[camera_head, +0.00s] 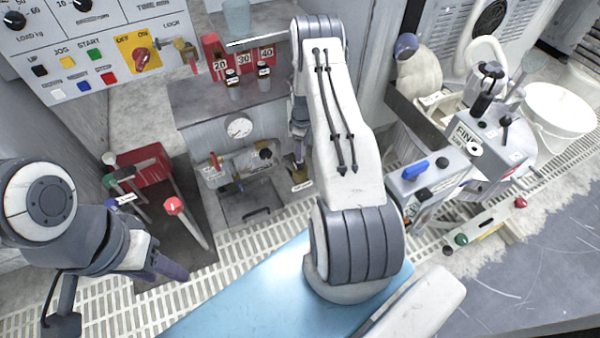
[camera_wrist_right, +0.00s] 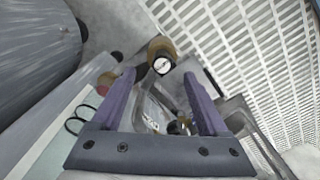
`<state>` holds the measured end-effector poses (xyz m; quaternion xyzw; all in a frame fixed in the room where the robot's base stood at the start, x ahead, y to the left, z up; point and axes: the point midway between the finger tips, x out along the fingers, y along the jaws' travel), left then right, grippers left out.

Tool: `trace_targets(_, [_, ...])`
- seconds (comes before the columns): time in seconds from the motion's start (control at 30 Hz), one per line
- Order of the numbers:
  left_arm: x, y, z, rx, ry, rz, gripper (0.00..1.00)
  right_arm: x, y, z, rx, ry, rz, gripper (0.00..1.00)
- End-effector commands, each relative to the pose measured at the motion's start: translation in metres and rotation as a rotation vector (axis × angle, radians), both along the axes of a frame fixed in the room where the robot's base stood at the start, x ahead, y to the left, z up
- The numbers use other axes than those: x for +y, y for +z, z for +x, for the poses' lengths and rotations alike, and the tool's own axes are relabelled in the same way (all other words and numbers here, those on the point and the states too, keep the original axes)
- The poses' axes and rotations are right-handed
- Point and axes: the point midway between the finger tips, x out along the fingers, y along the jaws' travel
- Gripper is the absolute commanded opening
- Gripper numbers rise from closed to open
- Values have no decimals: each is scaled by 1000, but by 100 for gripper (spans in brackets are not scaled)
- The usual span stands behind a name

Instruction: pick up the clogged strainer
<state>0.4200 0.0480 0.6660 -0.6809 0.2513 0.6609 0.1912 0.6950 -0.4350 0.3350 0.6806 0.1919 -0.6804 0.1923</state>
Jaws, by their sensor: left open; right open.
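I cannot clearly pick out the clogged strainer. A small dark and brownish item (camera_head: 297,163) sits just below my right gripper (camera_head: 299,128) in the head view, partly hidden by the arm; I cannot tell whether it is the strainer. In the right wrist view my right gripper (camera_wrist_right: 168,100) has its two purple fingers apart. A round brass-coloured item (camera_wrist_right: 162,55) with a white face shows beyond the fingertips, and small metal and dark parts (camera_wrist_right: 178,126) show between the fingers. My left gripper (camera_head: 170,266) is at the lower left, away from the fittings, with nothing seen in it.
A grey cabinet with a round gauge (camera_head: 239,128) and pipe fittings stands left of my right arm. Bottles (camera_head: 264,75) stand on the shelf above. A white bucket (camera_head: 560,110) and grey box (camera_head: 425,175) are at the right.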

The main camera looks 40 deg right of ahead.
Motion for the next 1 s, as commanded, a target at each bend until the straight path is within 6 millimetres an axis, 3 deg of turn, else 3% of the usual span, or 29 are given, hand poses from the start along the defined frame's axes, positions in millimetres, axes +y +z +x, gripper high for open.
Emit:
trace_targets(0.03, [0, -7, 0, 0, 0, 0, 50, 1, -13, 0, 1, 0, 1, 77])
trace_targets(0.27, [0, -14, 0, 0, 0, 0, 50, 2, -31, 1, 1, 0, 1, 77])
trace_targets(0.53, [0, -37, 0, 0, 0, 0, 50, 7, -71, 3, 2, 0, 1, 77])
trace_targets(0.83, [0, -37, 0, 0, 0, 0, 50, 7, -75, 3, 0, -1, 0, 77])
trace_targets(1.0, [0, -37, 0, 0, 0, 0, 50, 7, -75, 3, 0, -1, 0, 12])
